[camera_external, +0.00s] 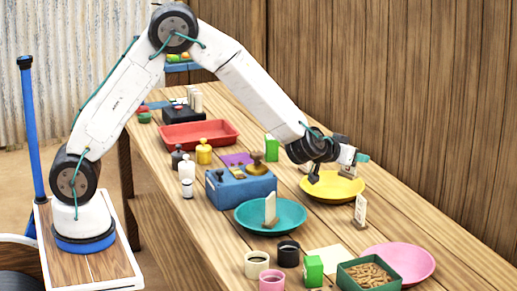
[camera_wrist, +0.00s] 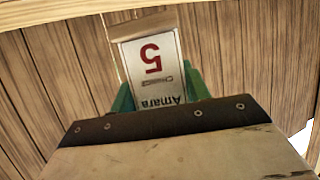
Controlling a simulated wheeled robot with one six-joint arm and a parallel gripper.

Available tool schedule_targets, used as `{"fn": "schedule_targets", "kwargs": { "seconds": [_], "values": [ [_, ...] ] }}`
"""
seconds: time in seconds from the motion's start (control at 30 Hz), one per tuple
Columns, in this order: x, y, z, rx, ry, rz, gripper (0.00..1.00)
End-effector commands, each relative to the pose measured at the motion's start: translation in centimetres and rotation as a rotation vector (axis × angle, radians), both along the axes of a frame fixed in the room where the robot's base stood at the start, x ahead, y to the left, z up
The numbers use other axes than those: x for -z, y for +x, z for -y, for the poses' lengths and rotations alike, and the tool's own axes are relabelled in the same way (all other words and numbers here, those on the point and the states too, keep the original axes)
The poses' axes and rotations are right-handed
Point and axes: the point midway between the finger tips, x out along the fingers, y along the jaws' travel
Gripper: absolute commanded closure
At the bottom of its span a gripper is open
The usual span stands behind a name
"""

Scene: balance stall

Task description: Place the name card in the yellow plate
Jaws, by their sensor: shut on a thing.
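My gripper (camera_external: 353,157) is over the yellow plate (camera_external: 338,190) in the external view. It is shut on a white name card (camera_external: 346,154), which also shows in the wrist view (camera_wrist: 154,70) between the green fingers. The card reads "5" and "Amara" upside down there, with a brown piece at its top end. The card appears to be above the plate, but the gap is hard to judge. My wrist hides part of the plate's far left side.
A second card (camera_external: 270,207) stands in the teal plate (camera_external: 252,226). A third card (camera_external: 360,211) stands on the table right of the yellow plate. A blue box (camera_external: 232,196) with small weights is left of it. A pink plate (camera_external: 420,264) lies at the front right.

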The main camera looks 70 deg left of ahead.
Motion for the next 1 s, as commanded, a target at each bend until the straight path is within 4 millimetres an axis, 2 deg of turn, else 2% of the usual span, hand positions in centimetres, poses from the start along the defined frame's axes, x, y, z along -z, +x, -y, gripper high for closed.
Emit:
{"fn": "schedule_targets", "kwargs": {
  "seconds": [0.03,0.2,0.3,0.4,0.67,1.0],
  "values": [
    [-0.1,0.9,-2.6,-0.07,-0.001,0.001,0.76],
    [-0.3,2.3,-9.3,-0.264,-0.001,0.0,0.76],
    [-0.2,2.7,-12.0,-0.342,0.0,-0.001,0.76],
    [-0.2,2.8,-13.7,-0.392,-0.001,0.0,0.76],
    [0.9,2.8,-14.5,-0.419,0.002,-0.002,0.76],
    [4.9,2.8,-14.5,-0.416,0.001,-0.003,0.76]
  ]
}}
